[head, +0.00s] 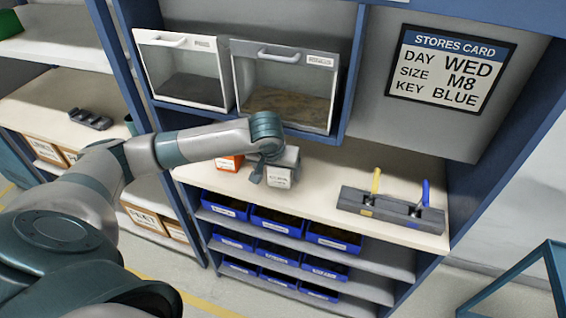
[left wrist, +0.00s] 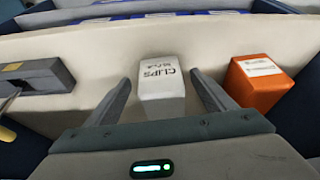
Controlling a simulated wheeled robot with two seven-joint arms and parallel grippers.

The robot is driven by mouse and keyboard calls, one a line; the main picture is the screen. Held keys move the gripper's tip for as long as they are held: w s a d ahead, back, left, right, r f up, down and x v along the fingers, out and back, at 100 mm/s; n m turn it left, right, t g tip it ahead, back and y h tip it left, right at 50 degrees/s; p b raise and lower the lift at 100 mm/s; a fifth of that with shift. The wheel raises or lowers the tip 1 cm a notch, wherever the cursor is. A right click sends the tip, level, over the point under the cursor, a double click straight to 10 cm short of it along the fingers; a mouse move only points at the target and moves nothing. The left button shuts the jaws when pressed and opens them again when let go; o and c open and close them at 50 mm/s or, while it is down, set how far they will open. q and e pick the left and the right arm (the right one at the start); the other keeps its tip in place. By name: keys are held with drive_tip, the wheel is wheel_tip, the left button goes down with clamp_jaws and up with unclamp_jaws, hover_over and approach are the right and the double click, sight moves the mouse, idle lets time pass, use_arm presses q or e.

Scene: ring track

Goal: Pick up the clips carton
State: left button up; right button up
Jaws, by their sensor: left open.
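The clips carton (left wrist: 162,88) is a white box with "CLIPS" printed on it. It stands on the beige shelf between the two fingers of my left gripper (left wrist: 160,100) in the left wrist view, with a gap visible on each side. The gripper is open. In the head view the carton (head: 283,172) shows below the wrist of my left arm, partly hidden by it, and the left gripper (head: 268,172) is around it. My right gripper is not in view.
An orange carton (left wrist: 258,85) stands beside the clips carton; it also shows in the head view (head: 229,163). A grey block with yellow and blue handles (head: 390,210) sits at the right of the shelf. Blue bins (head: 277,220) fill shelves below. Clear-fronted bins (head: 285,85) hang above.

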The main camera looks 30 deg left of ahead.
use_arm(q)
drive_tip(key=shift+f, duration=0.15)
idle(0.3)
drive_tip(key=shift+c, duration=0.7)
drive_tip(key=c, duration=1)
drive_tip(key=shift+c, duration=0.7)
